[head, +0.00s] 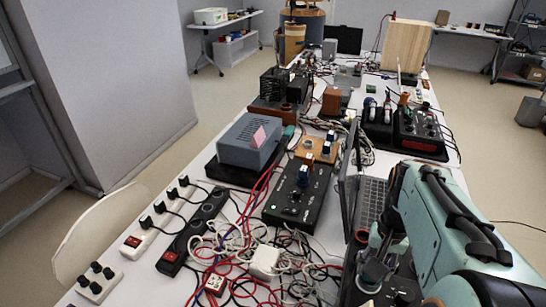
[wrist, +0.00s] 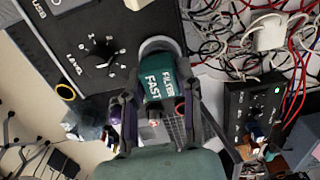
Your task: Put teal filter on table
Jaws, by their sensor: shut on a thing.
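The teal filter (wrist: 163,82), lettered "FAST FILTER", is between the fingers of my gripper (wrist: 160,95) in the wrist view. My gripper is shut on it. A pale rounded edge shows at the filter's far end, beside a dark panel (wrist: 95,35) with a "LEVEL" knob. I cannot tell whether the filter touches that panel. In the head view my gripper (head: 380,256) is low at the right, by the open laptop (head: 372,197), and the filter is not clearly visible there. The long white table (head: 330,228) is crowded with equipment.
Tangled cables (head: 240,245) cover the near middle of the table. A black control box (head: 297,200) and a grey box (head: 250,140) stand left of the laptop. Power strips (head: 193,225) lie at the left. Only small bare patches of tabletop show.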

